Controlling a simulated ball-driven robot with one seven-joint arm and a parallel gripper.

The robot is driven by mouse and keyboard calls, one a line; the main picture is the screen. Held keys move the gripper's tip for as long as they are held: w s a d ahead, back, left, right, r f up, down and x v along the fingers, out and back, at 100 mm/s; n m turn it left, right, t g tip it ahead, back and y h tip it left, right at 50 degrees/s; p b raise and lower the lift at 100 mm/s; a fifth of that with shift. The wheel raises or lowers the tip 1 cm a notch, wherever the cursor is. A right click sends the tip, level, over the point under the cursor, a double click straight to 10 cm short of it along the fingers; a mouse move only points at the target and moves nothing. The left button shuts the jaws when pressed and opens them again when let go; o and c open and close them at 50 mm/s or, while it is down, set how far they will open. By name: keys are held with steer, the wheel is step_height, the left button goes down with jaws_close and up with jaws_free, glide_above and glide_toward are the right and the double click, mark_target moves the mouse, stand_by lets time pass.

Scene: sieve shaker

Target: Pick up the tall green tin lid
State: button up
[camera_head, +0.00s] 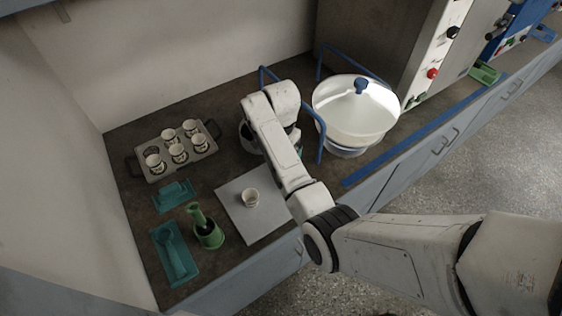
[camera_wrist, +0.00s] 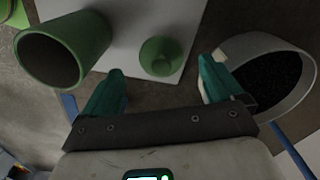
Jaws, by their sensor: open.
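In the wrist view a round green lid with a raised knob (camera_wrist: 160,56) shows against the pale grey board (camera_wrist: 186,18). An open, empty-looking green tin (camera_wrist: 65,47) is to its left. My gripper (camera_wrist: 160,66) is open, with its teal fingers on either side of the lid in the picture. No contact shows, and I cannot tell the height gap. In the head view my arm hides the lid, and the board (camera_head: 268,222) is partly covered.
A pale bowl with dark grains (camera_wrist: 285,78) is close to the right finger. A small cup (camera_head: 250,198) stands on the board. A tray of cups (camera_head: 186,171), a green vessel (camera_head: 208,236), teal holders (camera_head: 174,256) and a large white sieve bowl (camera_head: 355,125) with blue rails surround the area.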

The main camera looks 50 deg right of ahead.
steer(key=shift+w+f, duration=0.1)
steer(key=shift+f, duration=1.45)
steer(key=c, duration=1.1)
